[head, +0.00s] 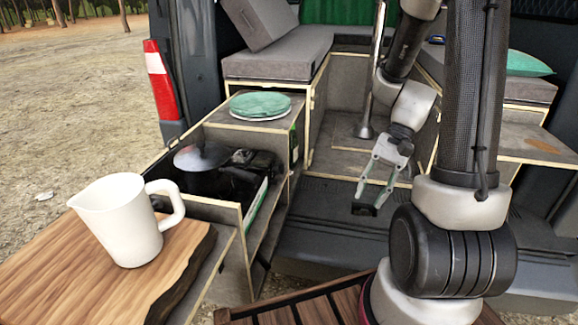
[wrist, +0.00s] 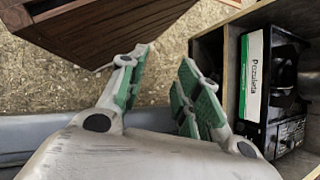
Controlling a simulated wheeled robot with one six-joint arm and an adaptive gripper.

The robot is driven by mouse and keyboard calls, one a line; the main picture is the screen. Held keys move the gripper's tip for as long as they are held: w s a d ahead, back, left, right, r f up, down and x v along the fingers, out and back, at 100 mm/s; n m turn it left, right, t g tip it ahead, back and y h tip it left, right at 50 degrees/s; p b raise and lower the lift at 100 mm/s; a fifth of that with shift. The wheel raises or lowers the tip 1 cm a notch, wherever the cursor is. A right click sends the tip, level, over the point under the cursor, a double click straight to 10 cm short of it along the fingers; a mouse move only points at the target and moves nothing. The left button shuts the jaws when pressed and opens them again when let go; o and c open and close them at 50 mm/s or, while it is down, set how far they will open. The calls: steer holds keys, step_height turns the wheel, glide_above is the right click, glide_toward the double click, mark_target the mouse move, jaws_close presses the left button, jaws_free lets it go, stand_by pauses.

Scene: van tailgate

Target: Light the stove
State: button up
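The stove (head: 256,166) is a dark unit in the open kitchen drawer at the left of the van, in the head view. A black pan (head: 205,180) with a lid sits at its left and hides part of it. In the wrist view the stove (wrist: 287,75) is at the right edge, with a white and green label on its side. I cannot make out its knob or any flame. My gripper (head: 368,202) hangs over the van's rear floor, right of the stove and apart from it. In the wrist view its green-padded fingers (wrist: 163,72) are spread with nothing between them.
A white jug (head: 120,222) stands on a wooden board (head: 60,275) at the front left. Green plates (head: 260,104) lie on the cabinet behind the stove. A metal table leg (head: 372,80) stands near my arm. A slatted wooden piece (head: 290,312) is below. The floor between is clear.

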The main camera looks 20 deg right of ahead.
steer(key=w+a+f+m+t+y, duration=0.2)
steer(key=w+a+f+m+y, duration=0.2)
steer(key=w+f+m+y, duration=0.3)
steer(key=m+t+y, duration=0.2)
steer(key=m+t, duration=0.7)
steer(key=t, duration=0.1)
glide_toward(280, 169)
steer(key=r+x, duration=0.1)
steer(key=x, duration=0.6)
steer(key=shift+w+r, duration=0.2)
steer(key=shift+w, duration=0.15)
steer(key=shift+d, duration=0.1)
jaws_close()
